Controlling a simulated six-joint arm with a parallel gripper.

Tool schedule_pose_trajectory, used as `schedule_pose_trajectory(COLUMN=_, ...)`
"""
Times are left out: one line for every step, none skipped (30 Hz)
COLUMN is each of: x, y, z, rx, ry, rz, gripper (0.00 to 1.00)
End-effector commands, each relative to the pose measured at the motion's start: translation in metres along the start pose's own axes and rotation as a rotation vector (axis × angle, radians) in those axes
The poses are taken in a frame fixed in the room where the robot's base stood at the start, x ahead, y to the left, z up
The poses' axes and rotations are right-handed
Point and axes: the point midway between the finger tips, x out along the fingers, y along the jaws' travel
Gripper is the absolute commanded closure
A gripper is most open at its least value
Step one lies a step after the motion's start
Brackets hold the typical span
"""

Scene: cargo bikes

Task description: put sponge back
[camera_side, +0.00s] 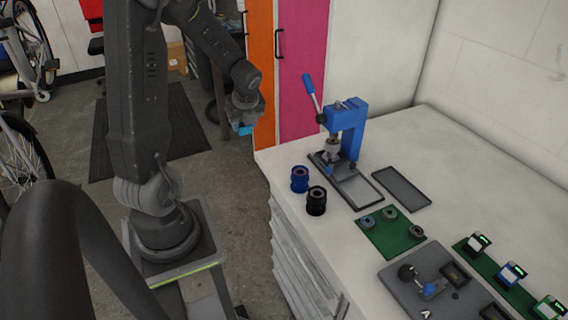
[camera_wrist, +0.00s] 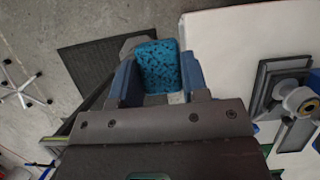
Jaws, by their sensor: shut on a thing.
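A blue speckled sponge (camera_wrist: 159,66) is held between the two fingers of my gripper (camera_wrist: 158,88) in the wrist view. In the side view my gripper (camera_side: 244,112) hangs in the air to the left of the white workbench, over the floor side. A bit of the blue sponge (camera_side: 245,130) shows below the fingers there. The rest of the sponge is hidden by the gripper in that view.
The white workbench (camera_side: 440,135) carries a blue lever press (camera_side: 346,128), a grey tray (camera_side: 401,188), blue and black spools (camera_side: 300,179), a green mat (camera_side: 385,245) and a grey fixture plate (camera_side: 405,282). A dark floor mat (camera_side: 180,110) lies behind my arm.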

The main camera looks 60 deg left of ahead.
Motion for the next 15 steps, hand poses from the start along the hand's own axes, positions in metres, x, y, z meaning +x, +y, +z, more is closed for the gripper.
schedule_pose_trajectory(x=0.004, y=-0.004, z=-0.004, rx=0.004, ry=0.002, rz=0.000, gripper=0.77)
schedule_pose_trajectory(x=0.006, y=-0.007, z=-0.007, rx=0.005, ry=0.002, rz=-0.001, gripper=0.77)
schedule_pose_trajectory(x=0.009, y=-0.012, z=-0.011, rx=0.007, ry=0.003, rz=-0.001, gripper=0.77)
schedule_pose_trajectory(x=0.011, y=-0.017, z=-0.015, rx=0.008, ry=0.002, rz=-0.001, gripper=0.77)
schedule_pose_trajectory(x=0.013, y=-0.022, z=-0.020, rx=0.009, ry=0.002, rz=-0.002, gripper=0.77)
schedule_pose_trajectory(x=0.016, y=-0.029, z=-0.026, rx=0.009, ry=0.003, rz=-0.001, gripper=0.77)
schedule_pose_trajectory(x=0.018, y=-0.036, z=-0.031, rx=0.011, ry=0.002, rz=-0.001, gripper=0.77)
schedule_pose_trajectory(x=0.021, y=-0.041, z=-0.036, rx=0.010, ry=0.002, rz=-0.001, gripper=0.77)
schedule_pose_trajectory(x=0.024, y=-0.049, z=-0.042, rx=0.009, ry=0.003, rz=-0.001, gripper=0.77)
schedule_pose_trajectory(x=0.026, y=-0.055, z=-0.046, rx=0.010, ry=0.002, rz=-0.001, gripper=0.77)
schedule_pose_trajectory(x=0.029, y=-0.060, z=-0.051, rx=0.009, ry=0.002, rz=-0.001, gripper=0.77)
schedule_pose_trajectory(x=0.032, y=-0.067, z=-0.057, rx=0.008, ry=0.002, rz=-0.001, gripper=0.77)
schedule_pose_trajectory(x=0.034, y=-0.073, z=-0.061, rx=0.007, ry=0.002, rz=0.000, gripper=0.77)
schedule_pose_trajectory(x=0.036, y=-0.077, z=-0.065, rx=0.007, ry=0.002, rz=0.000, gripper=0.77)
schedule_pose_trajectory(x=0.038, y=-0.083, z=-0.070, rx=0.006, ry=0.001, rz=0.000, gripper=0.77)
